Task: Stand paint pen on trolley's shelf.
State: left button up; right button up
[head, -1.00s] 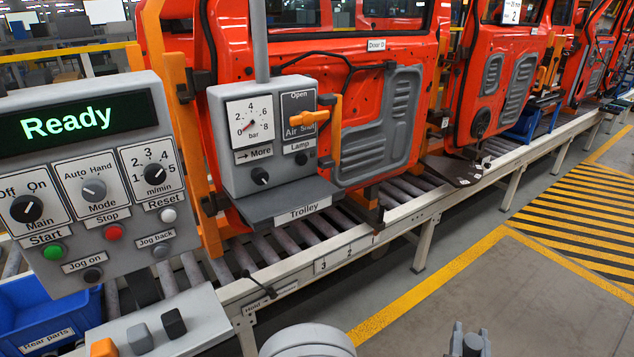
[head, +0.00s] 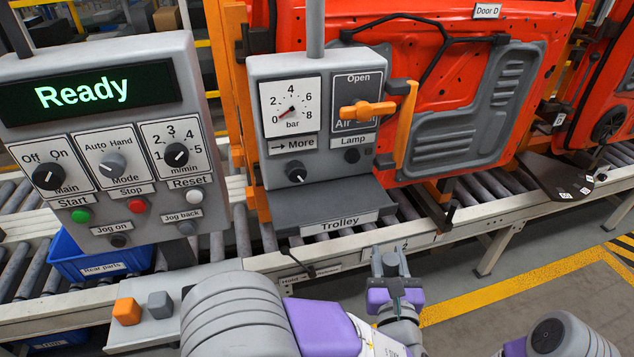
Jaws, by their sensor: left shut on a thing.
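The trolley (head: 262,160) is a grey box with a gauge and an orange valve handle. Its shelf (head: 325,203) is a dark grey ledge at the bottom, labelled "Trolley", and its top looks bare. My left gripper (head: 389,262) is in front of the conveyor, below and to the right of the shelf and apart from it. It is shut on a slim thing, taken as the paint pen, mostly hidden between the fingers. No paint pen shows elsewhere. My right gripper is out of view.
A "Ready" control panel (head: 100,150) stands left of the trolley. An orange grab handle (head: 406,125) sticks out at the trolley's right. Orange and grey blocks (head: 127,311) sit on a ledge at lower left, near a blue bin (head: 75,262). A red door (head: 480,60) hangs behind.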

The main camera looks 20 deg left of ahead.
pick_arm(q)
jog(key=s+a+r+n+g+y+p, duration=0.1)
jog(key=s+a+r+n+y+p, duration=0.2)
jog(key=r+p, duration=0.5)
jog(key=s+a+r+g+y+p, duration=0.1)
jog(key=s+r+y+p, duration=0.1)
jog(key=s+r+p, duration=0.6)
send_near(322, 148)
jog(key=w+a+r, duration=0.1)
jog(key=w+r, duration=0.1)
jog(key=x, duration=0.3)
jog(key=shift+w+a+f, duration=0.1)
jog(key=shift+w+a, duration=0.1)
jog(key=shift+a, duration=0.05)
jog(key=shift+w+a+f, duration=0.15)
jog(key=shift+w+f, duration=0.2)
jog(key=shift+f, duration=0.45)
jog(key=shift+s, duration=0.1)
